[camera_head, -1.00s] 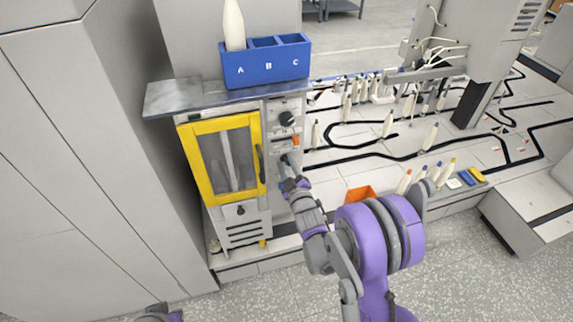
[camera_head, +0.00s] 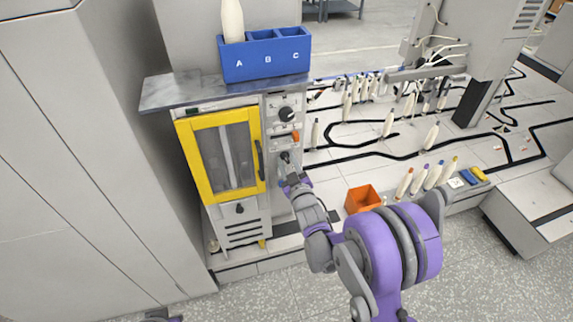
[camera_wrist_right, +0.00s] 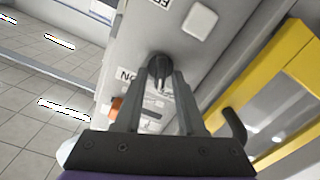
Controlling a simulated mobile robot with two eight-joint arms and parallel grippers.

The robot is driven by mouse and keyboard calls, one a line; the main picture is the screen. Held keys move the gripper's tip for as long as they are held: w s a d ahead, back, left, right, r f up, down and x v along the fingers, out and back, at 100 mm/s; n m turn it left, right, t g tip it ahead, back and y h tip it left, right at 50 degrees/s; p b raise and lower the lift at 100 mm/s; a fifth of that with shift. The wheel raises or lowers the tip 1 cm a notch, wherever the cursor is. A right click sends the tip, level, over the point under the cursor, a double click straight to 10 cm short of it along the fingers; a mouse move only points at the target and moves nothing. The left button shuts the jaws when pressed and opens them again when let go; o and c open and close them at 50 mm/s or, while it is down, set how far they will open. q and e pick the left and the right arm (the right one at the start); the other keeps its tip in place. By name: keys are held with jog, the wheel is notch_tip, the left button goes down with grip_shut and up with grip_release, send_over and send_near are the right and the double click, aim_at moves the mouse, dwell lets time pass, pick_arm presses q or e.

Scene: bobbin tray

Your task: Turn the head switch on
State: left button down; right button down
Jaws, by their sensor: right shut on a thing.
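The head switch is a black knob (camera_wrist_right: 158,66) on the grey control panel, with a label reading ON beside it in the right wrist view. My right gripper (camera_wrist_right: 160,78) has its fingers on either side of this knob and is shut on it. In the head view the gripper (camera_head: 286,168) is at the panel right of the yellow-framed door, below an orange switch (camera_head: 296,136). The gripper partly hides the knob, so I cannot tell its setting.
A larger black dial (camera_head: 286,114) sits above the orange switch. The yellow door frame (camera_head: 190,160) is left of the panel. A blue A-B-C holder (camera_head: 268,68) stands on top. An orange bin (camera_head: 362,199) and several bobbins stand to the right.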

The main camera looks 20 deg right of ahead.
jog(key=m+b, duration=0.1)
jog(key=m, duration=0.2)
jog(key=m+b, duration=0.2)
jog(key=m, duration=0.1)
jog(key=shift+d+f+m, duration=0.1)
jog(key=shift+d+m, duration=0.1)
jog(key=shift+m, duration=0.1)
jog(key=m+b, duration=0.2)
jog(key=m, duration=0.3)
jog(key=shift+d+m, duration=0.15)
jog(key=shift+m, duration=0.15)
jog(key=shift+b, duration=0.3)
jog(key=c, duration=0.9)
grip_release()
jog(key=shift+o, duration=0.2)
jog(key=shift+s, duration=0.1)
jog(key=s, duration=1)
jog(key=shift+s+d, duration=0.2)
jog(key=shift+s, duration=0.15)
